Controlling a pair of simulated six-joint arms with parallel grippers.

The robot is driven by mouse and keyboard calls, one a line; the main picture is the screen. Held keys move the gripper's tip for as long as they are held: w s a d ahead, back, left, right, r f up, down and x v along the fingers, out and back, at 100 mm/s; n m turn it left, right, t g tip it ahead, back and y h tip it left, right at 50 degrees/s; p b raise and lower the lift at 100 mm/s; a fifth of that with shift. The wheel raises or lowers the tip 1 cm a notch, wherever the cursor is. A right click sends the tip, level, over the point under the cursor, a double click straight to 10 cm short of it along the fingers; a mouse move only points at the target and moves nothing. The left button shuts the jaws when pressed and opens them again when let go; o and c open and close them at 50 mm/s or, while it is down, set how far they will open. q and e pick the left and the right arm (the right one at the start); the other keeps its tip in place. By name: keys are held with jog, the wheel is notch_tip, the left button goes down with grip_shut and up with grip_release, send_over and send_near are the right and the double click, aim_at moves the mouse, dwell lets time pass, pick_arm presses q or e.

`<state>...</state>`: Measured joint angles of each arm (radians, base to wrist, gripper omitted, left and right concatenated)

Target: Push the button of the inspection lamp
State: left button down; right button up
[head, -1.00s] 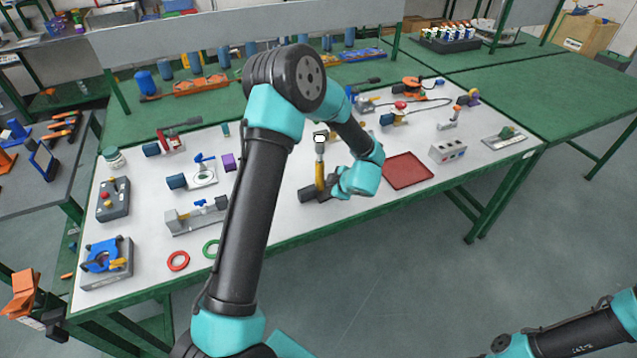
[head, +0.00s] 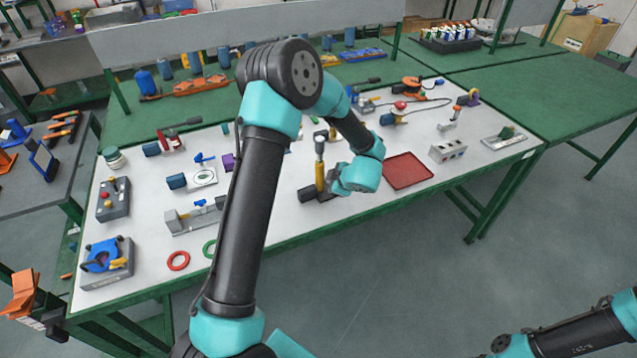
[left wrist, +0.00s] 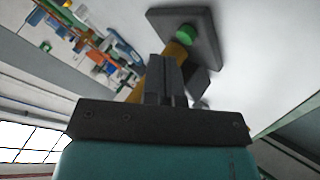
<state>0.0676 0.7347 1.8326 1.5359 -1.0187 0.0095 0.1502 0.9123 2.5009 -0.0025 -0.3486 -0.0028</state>
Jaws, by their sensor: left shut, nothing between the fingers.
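The inspection lamp (head: 320,176) stands on the white table top near its front edge, with a yellow handle and a grey head on top. In the left wrist view the lamp's dark grey square base (left wrist: 205,22) carries a green button (left wrist: 187,33); the yellow handle (left wrist: 172,57) runs partly behind my fingers. My left gripper (left wrist: 166,58) is shut and empty, with its tips close to the button. I cannot tell whether they touch it. In the head view the left wrist is just right of the lamp and the button is not visible. My right gripper is out of view.
A red tray (head: 408,171) lies right of the lamp. A grey socket box (head: 448,151) sits farther right. A grey vise-like fixture (head: 195,218) and a red ring (head: 178,261) are to the left. My left forearm covers part of the table between them and the lamp.

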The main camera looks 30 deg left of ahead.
pick_arm(q)
jog(key=shift+r, duration=0.15)
jog(key=shift+r, duration=2.9)
